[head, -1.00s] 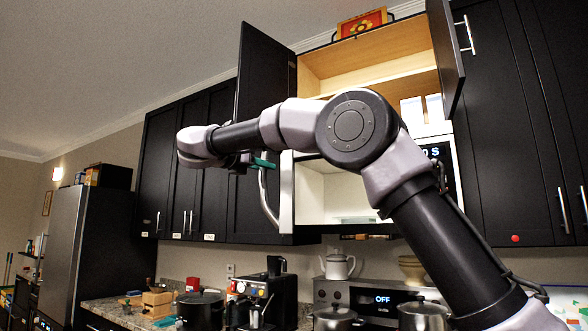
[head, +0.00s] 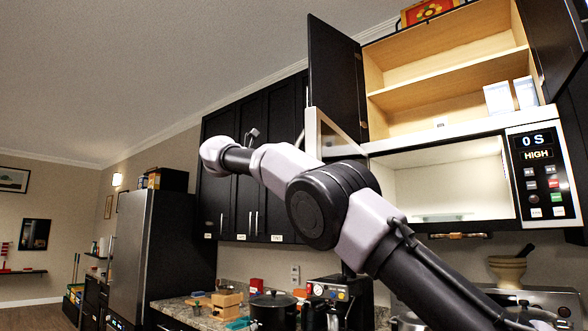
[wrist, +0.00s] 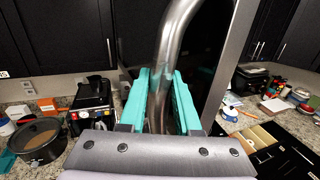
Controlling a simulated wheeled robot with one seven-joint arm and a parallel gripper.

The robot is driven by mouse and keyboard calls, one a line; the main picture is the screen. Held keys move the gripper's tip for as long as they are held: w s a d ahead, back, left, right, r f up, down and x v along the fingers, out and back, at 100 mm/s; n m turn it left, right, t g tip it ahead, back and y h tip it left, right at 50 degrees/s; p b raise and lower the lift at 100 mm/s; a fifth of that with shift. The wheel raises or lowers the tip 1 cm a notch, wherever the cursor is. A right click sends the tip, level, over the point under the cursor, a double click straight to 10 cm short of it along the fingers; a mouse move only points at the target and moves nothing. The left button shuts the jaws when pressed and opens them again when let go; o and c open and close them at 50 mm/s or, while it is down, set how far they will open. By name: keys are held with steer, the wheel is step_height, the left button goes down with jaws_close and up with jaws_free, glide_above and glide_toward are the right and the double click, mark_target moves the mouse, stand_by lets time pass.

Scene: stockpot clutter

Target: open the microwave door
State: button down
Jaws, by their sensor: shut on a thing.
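The microwave (head: 548,212) is built in below an open cupboard. Its door (head: 335,143) stands swung open at the left of the lit, white cavity (head: 450,182). The curved metal door handle (wrist: 178,32) runs up through the middle of the wrist view. My gripper (wrist: 160,73) has its two teal fingers on either side of this handle and is shut on it. In the head view my fingers do not show, and my arm covers the lower part of the door.
The cupboard above (head: 440,70) is open, with its dark left door (head: 336,75) hanging near the microwave door. Below, the counter holds a black pot (head: 272,308) and a coffee machine (head: 340,292). A fridge (head: 155,240) stands further left.

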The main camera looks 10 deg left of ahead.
steer(key=shift+w, duration=0.1)
stand_by(0.3)
steer(key=c, duration=0.7)
jaws_free()
steer(key=shift+o, duration=0.2)
